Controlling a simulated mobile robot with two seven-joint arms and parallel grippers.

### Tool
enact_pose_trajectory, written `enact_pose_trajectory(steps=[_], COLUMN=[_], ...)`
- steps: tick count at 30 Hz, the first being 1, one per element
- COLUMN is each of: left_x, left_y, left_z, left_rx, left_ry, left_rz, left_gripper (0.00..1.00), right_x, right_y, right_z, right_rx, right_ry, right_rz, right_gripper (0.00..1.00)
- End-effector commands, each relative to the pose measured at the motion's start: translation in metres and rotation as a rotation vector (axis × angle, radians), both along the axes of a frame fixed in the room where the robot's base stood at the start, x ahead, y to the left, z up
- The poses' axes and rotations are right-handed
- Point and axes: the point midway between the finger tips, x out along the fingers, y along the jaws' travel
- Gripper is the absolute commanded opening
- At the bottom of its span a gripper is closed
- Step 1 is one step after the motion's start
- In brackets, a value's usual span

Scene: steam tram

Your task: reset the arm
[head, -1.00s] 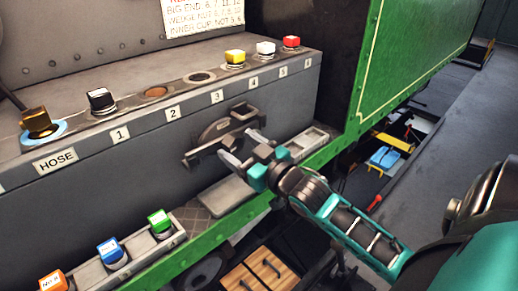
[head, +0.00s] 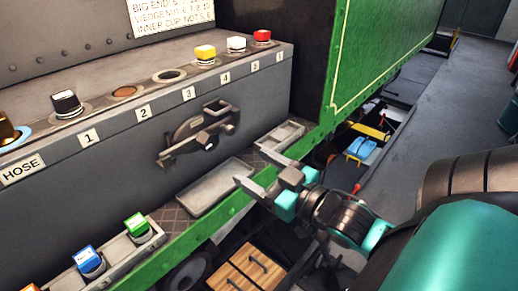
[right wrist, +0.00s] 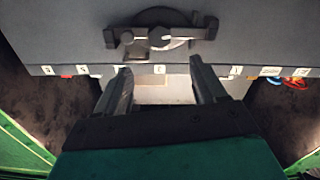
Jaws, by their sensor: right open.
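My right gripper (head: 249,170) is open and empty in the head view, low in front of the grey box and near the green running edge. A dark metal bracket with a curved plate and a bar (head: 205,134) is mounted on the box's front face, up and left of my fingers. It lies beyond my two spread fingertips (right wrist: 160,78) in the right wrist view, where the bracket (right wrist: 155,35) shows clear of them. Nothing is between the fingers. My left gripper is not in view.
The grey box (head: 110,165) carries numbered labels and yellow, white, red and black capped pieces on top. A shallow grey tray (head: 215,186) lies below the bracket. Green (head: 137,225) and blue (head: 87,260) capped pieces stand at lower left. A green panel (head: 385,55) rises at right.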

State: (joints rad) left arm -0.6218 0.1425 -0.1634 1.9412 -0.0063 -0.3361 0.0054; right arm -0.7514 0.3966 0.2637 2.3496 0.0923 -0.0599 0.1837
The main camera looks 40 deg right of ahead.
Motion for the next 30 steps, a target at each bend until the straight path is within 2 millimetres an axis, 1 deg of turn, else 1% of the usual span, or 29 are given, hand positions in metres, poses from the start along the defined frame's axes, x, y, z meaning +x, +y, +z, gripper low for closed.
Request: enact_pose_trajectory(steps=[15,17,18,20,23,24,26,27,29,30], left_x=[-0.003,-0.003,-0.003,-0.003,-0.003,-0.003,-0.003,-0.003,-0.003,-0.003], left_y=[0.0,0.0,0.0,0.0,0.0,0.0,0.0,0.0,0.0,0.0], left_z=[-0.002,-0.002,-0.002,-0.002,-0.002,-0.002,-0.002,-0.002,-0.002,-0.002], left_rx=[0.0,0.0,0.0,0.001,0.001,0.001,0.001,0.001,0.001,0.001], left_ry=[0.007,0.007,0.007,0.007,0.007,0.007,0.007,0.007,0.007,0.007], left_rz=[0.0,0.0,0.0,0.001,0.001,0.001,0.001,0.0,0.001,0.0], left_gripper=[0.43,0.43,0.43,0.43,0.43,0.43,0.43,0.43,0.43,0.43], right_x=[0.0,0.0,0.0,0.0,-0.001,-0.004,-0.008,-0.012,-0.019,-0.024], right_y=[0.0,0.0,0.001,0.002,0.015,0.024,0.041,0.054,0.074,0.088], right_z=[0.0,-0.002,-0.008,-0.024,-0.073,-0.097,-0.132,-0.154,-0.182,-0.198], right_rx=[0.0,0.002,0.005,0.014,0.038,0.05,0.063,0.069,0.076,0.078], right_ry=[0.0,0.005,0.018,0.054,0.167,0.224,0.312,0.366,0.441,0.486], right_rz=[0.0,-0.002,-0.005,-0.014,-0.032,-0.033,-0.03,-0.022,-0.005,0.008], right_gripper=[0.7,0.7,0.7,0.7,0.7,0.7,0.7,0.7,0.7,0.7])
